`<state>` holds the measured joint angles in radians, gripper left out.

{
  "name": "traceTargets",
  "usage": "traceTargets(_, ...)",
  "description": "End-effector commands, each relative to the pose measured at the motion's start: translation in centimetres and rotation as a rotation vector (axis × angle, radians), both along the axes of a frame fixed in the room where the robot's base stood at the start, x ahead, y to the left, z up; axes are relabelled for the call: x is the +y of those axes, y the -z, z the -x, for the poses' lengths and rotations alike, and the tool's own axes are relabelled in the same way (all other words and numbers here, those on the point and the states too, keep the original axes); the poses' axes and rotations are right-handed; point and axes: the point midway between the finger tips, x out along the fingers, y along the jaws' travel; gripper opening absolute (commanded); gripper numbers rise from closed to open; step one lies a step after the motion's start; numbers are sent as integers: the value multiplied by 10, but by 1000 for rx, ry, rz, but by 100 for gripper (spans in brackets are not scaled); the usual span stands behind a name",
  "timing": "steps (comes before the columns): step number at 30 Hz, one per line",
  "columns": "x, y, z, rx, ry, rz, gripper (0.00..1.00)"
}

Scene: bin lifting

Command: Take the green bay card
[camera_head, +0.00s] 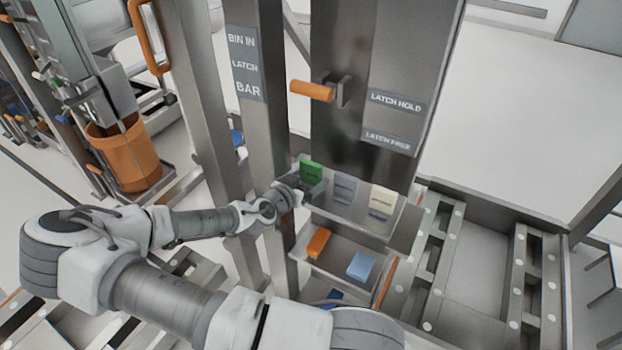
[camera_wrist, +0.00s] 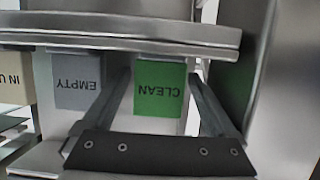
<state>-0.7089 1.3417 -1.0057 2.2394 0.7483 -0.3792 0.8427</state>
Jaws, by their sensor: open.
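The green bay card (camera_head: 311,172) stands upright at the left end of a metal card rack (camera_head: 338,211) below the latch panel. In the wrist view the green card (camera_wrist: 160,89) reads "CLEAN" upside down and lies between my two open fingers. My gripper (camera_wrist: 163,95) is open, with a finger on each side of the green card. In the head view my gripper (camera_head: 299,189) is at the rack's left end, close to the card. Whether the fingers touch the card cannot be told.
A grey "EMPTY" card (camera_wrist: 81,82) is just left of my left finger in the wrist view. A cream card (camera_head: 382,201) stands further right in the rack. A lower tray (camera_head: 340,262) holds an orange block and a blue block. A metal post (camera_head: 258,120) rises close left of my gripper.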

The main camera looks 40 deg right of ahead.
Motion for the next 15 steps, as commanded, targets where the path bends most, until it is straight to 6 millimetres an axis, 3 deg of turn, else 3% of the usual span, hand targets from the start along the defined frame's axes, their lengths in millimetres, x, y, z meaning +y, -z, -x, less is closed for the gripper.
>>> traceTargets(4, -13, 5, -5, -1, 1, 0, 92)
traceTargets(13, -15, 6, -6, -1, 0, 0, 92)
traceTargets(15, -15, 6, -6, -1, 0, 0, 80)
